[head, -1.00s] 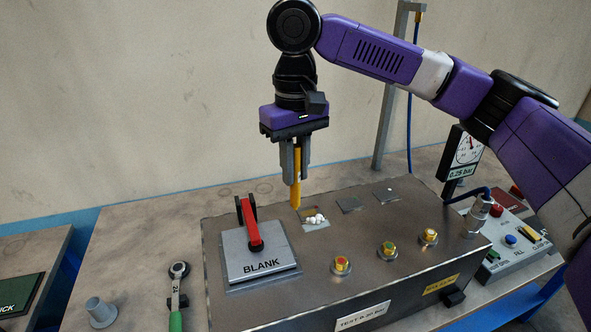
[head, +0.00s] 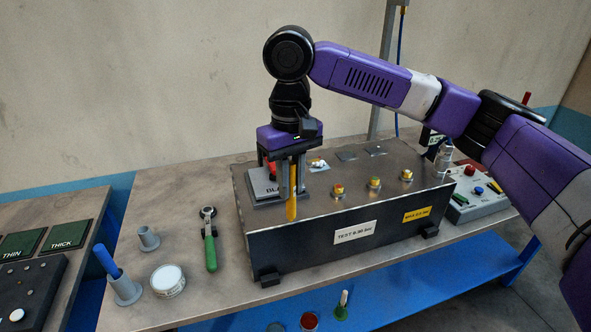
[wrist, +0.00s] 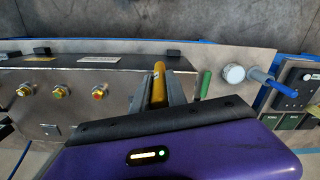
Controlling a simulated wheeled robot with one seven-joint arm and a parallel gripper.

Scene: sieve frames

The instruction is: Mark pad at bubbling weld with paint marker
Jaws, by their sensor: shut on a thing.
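My gripper (head: 292,188) is shut on the yellow paint marker (head: 292,204), which points down near the front edge of the steel test box (head: 300,236), in front of the clamped BLANK plate. The marker also shows between the fingers in the wrist view (wrist: 159,84). White bubbles (head: 318,164) sit on the leftmost of three small pads along the back of the box top. A yellowish patch shows beside them, too small to make out clearly. The middle pad (head: 347,155) and right pad (head: 375,149) show no foam.
An empty grey holder (head: 148,238) stands left of the box, near a green-handled ratchet (head: 210,247). A blue marker (head: 107,262) stands in another holder, beside a white-lidded tin (head: 168,281). A control box (head: 478,201) is at right.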

